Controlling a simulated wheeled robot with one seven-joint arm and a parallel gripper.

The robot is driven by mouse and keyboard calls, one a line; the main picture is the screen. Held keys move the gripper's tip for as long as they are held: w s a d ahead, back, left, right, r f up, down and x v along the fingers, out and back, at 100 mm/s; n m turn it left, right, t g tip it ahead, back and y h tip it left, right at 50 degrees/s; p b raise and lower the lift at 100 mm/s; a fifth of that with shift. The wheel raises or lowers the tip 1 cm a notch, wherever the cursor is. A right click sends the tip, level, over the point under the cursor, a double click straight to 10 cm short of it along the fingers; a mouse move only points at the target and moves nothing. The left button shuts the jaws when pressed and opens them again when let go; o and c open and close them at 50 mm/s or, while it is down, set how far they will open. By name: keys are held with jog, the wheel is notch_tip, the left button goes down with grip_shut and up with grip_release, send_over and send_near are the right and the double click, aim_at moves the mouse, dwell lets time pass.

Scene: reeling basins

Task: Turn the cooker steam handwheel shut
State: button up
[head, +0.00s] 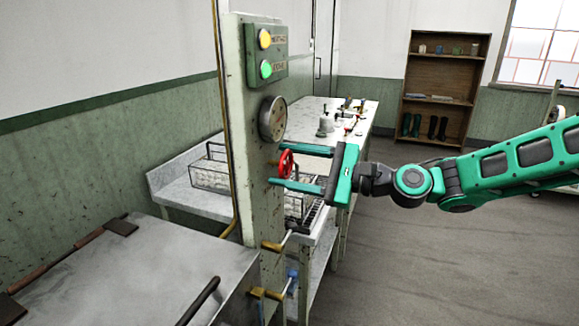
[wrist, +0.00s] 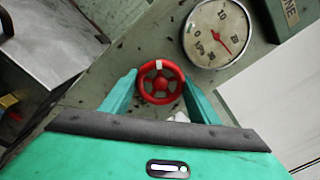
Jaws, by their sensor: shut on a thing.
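The red cooker steam handwheel (head: 286,163) is mounted on the pale green post (head: 250,130), below a round gauge (head: 272,118). In the wrist view the handwheel (wrist: 160,82) has spokes and a pale mark at the top of its rim. My green gripper (head: 283,166) has one finger above and one below the wheel in the head view. In the wrist view my gripper (wrist: 160,92) has its fingers at the wheel's left and right sides, shut on its rim. The gauge (wrist: 217,34) shows a red needle.
A panel with an amber lamp (head: 265,38) and a green lamp (head: 266,69) is above the gauge. Lower valves include a blue handle (head: 292,275). A metal cover (head: 130,270) is at the front left. A long bench (head: 350,115) stands behind.

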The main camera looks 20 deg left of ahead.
jog(key=m, duration=0.5)
jog(key=shift+w+d+f+m, duration=0.15)
jog(key=shift+w+f+m, duration=0.1)
jog(key=shift+m, duration=0.15)
jog(key=m, duration=0.4)
jog(key=shift+m, duration=0.4)
jog(key=shift+r+m, duration=0.1)
jog(key=shift+m, duration=0.2)
jog(key=o, duration=0.9)
jog(key=shift+o, duration=0.8)
jog(key=shift+s, duration=0.15)
jog(key=d, duration=1)
jog(key=shift+s+d, duration=0.3)
jog(key=shift+s, duration=0.1)
